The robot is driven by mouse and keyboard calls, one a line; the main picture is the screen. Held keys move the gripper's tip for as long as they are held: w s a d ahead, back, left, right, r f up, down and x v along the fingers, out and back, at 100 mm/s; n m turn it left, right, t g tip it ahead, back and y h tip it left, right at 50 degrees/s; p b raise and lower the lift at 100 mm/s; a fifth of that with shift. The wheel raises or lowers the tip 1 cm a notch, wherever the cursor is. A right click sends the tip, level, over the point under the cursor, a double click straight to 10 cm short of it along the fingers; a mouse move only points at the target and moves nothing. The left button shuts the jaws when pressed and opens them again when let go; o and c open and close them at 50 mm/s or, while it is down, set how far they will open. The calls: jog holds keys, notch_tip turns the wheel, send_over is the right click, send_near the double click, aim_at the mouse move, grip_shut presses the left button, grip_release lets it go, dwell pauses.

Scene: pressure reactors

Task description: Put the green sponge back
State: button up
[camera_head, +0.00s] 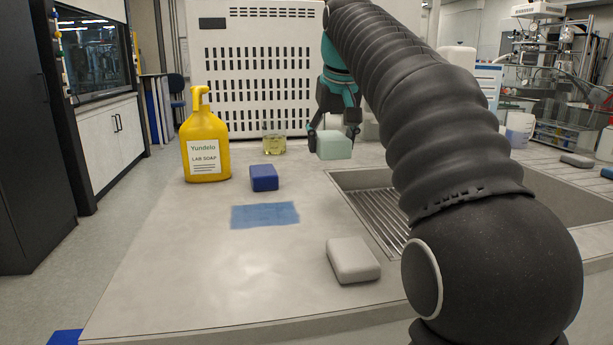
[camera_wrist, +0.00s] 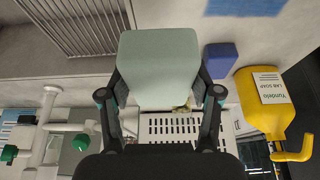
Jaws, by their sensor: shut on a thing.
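The green sponge (camera_head: 334,146) is a pale green block. My gripper (camera_head: 333,128) is shut on it, with a finger on each side, and holds it near the far left corner of the sink. Whether it touches the counter is hard to tell. In the wrist view the sponge (camera_wrist: 158,70) sits between the two dark fingers of my gripper (camera_wrist: 158,92). A blue cloth patch (camera_head: 265,215) lies flat on the counter (camera_head: 200,265), with nothing on it.
A dark blue sponge (camera_head: 264,178) lies behind the cloth, near the yellow soap bottle (camera_head: 206,145) and a glass beaker (camera_head: 274,142). A light grey sponge (camera_head: 353,260) lies in front, beside the sink (camera_head: 375,215). The counter's front left is clear.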

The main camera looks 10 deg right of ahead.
send_over(309, 184)
jog(key=s, duration=0.2)
jog(key=f, duration=0.6)
jog(key=shift+w+f+p, duration=0.2)
jog(key=shift+f+p, duration=0.1)
jog(key=shift+w+f, duration=0.15)
jog(key=shift+f+b, duration=0.75)
jog(key=shift+f, duration=1.25)
jog(key=o, duration=1.1)
jog(key=shift+f, duration=0.1)
jog(key=p+v, duration=0.2)
jog(key=v, duration=1)
